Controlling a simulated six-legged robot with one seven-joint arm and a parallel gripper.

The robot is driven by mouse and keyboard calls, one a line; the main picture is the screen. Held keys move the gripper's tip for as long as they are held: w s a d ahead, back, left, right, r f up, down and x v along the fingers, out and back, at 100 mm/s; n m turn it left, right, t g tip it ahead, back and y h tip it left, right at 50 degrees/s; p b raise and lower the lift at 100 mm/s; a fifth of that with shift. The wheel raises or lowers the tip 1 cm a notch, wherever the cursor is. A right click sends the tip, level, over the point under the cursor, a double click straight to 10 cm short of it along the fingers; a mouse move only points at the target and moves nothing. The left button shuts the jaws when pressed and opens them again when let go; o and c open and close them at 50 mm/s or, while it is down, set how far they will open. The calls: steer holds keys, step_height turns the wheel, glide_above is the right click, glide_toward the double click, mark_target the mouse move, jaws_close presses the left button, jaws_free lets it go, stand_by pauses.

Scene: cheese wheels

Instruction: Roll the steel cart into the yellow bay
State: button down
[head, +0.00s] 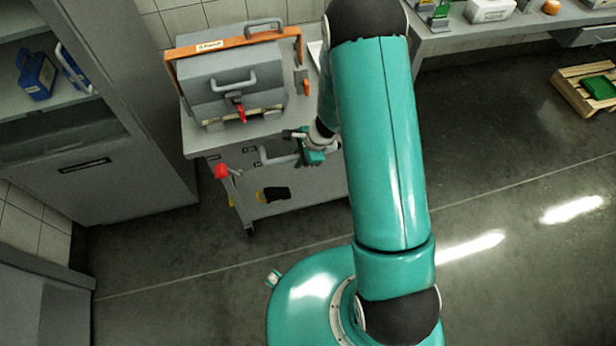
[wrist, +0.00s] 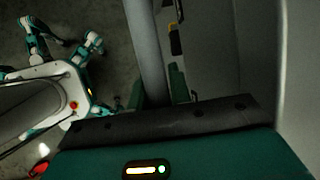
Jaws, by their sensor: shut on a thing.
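The steel cart (head: 318,190) stands against the tiled wall in the head view, left of my arm. It carries a grey machine with an orange frame (head: 230,43). My gripper (head: 301,147) is at the cart's front side, shut on its grey handle bar (head: 275,158). In the wrist view the bar (wrist: 147,45) runs between the fingers of my gripper (wrist: 158,88). My arm hides the cart's right end. I cannot make out a yellow bay in either view.
A red-knobbed lever (head: 221,171) sticks out at the cart's front left. A grey cabinet (head: 120,170) stands close on the left. A workbench (head: 470,35) and a wooden pallet (head: 570,95) are at the right. The floor at right is mostly clear.

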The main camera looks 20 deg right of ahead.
mark_target(296, 147)
steer(key=shift+w, duration=2.15)
steer(key=shift+w, duration=3.85)
steer(key=c, duration=0.6)
jaws_free()
steer(key=shift+r, duration=0.1)
